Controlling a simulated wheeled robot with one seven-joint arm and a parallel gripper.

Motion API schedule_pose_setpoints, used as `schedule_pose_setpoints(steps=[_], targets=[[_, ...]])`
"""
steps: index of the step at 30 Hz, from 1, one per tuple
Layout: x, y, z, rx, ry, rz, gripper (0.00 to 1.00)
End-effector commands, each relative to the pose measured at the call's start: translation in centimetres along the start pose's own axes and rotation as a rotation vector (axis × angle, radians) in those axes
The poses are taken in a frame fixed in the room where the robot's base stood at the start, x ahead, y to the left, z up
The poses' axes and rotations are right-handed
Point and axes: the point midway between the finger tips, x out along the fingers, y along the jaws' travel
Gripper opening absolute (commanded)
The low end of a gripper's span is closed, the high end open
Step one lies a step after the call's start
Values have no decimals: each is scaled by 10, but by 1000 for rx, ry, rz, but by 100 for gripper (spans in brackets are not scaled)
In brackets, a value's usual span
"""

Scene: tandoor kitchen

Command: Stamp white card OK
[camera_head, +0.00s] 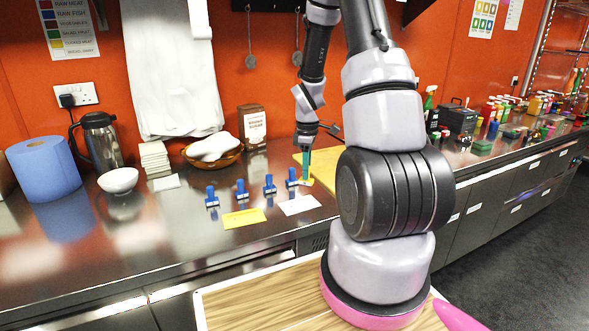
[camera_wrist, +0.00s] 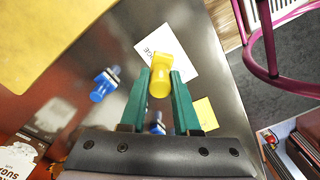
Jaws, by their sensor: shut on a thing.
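The white card (camera_head: 299,205) lies flat on the steel counter; the wrist view shows it too (camera_wrist: 178,62), with partly hidden dark print. My gripper (camera_head: 306,170) points down behind the card in the head view. Its green fingers (camera_wrist: 160,92) are shut on a yellow stamp-like piece (camera_wrist: 160,74). This piece covers part of the card in the wrist view; I cannot tell whether it touches card or counter. Several blue stamps (camera_head: 241,190) stand in a row to the left; one shows in the wrist view (camera_wrist: 103,85). I cannot read "OK" on any stamp.
A yellow card (camera_head: 243,218) lies left of the white card. A yellow board (camera_head: 325,160) lies behind my gripper. A brown sugar box (camera_head: 252,127), a bowl of white cloth (camera_head: 213,152) and a white bowl (camera_head: 118,180) stand farther back and left.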

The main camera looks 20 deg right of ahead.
Motion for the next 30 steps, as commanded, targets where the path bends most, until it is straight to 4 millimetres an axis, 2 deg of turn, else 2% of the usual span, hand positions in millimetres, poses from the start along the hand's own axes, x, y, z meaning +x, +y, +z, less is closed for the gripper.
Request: schedule_pose_setpoints(steps=[5, 18, 30], targets=[[8, 1, 2, 6, 0, -1, 0], [51, 0, 2, 5, 0, -2, 0], [60, 1, 2, 5, 0, 0, 0]])
